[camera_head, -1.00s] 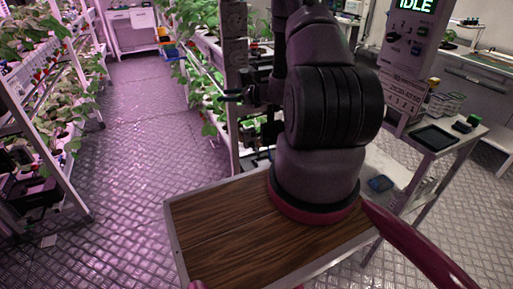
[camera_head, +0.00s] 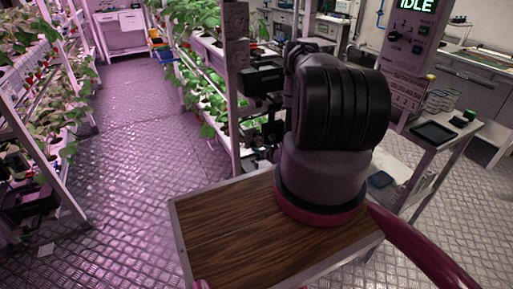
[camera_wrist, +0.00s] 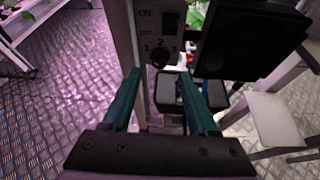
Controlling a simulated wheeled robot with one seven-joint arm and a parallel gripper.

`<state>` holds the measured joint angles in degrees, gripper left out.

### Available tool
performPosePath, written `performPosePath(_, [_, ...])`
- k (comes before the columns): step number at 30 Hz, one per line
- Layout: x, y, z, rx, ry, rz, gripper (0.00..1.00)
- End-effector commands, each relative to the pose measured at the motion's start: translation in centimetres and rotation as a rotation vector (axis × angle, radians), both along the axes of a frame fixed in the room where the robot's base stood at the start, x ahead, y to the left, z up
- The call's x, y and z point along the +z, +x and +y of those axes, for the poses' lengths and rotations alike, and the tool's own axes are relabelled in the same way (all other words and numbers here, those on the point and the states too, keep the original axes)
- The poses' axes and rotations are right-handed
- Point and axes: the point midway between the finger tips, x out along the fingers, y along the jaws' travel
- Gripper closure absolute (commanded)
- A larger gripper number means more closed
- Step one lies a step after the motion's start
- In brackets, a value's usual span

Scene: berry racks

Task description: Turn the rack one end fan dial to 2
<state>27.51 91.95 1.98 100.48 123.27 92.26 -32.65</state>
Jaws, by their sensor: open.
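The rack one end panel (camera_wrist: 157,20) shows in the wrist view as a pale plate with an ON label and a dark rocker switch (camera_wrist: 171,20). Below the switch is a small black round dial (camera_wrist: 160,58) with the marks 1, 2 and 3 above it. I cannot tell which mark its pointer faces. My gripper (camera_wrist: 159,76) is open, its two teal fingers apart. The fingertips appear just below and to either side of the dial, with nothing held. Whether they touch the panel is unclear. In the head view my arm hides the gripper.
A dark box (camera_wrist: 250,38) sits right of the panel, close to the right finger. The rack post (camera_head: 234,90) stands left of my arm in the head view. A control cabinet reading IDLE (camera_head: 412,40) stands at the right. The aisle floor (camera_head: 130,115) at left is clear.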

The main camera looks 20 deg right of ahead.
Motion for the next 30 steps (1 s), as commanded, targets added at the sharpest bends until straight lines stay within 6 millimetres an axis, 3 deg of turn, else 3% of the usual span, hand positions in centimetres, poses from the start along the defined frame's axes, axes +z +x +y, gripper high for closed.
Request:
performPosePath(3, [-0.8,2.1,0.2,0.002,-0.001,-0.002,0.41])
performPosePath(9, [-1.7,4.2,0.3,0.001,0.0,-0.001,0.41])
performPosePath(20, [-1.9,4.8,0.4,0.001,0.0,0.0,0.41])
performPosePath(22, [-1.9,4.8,0.4,0.001,0.0,0.0,0.6])
performPosePath(25, [-1.9,4.8,0.4,0.001,0.0,0.0,0.98])
performPosePath(30, [-1.9,4.8,0.4,0.001,0.001,0.0,1.0])
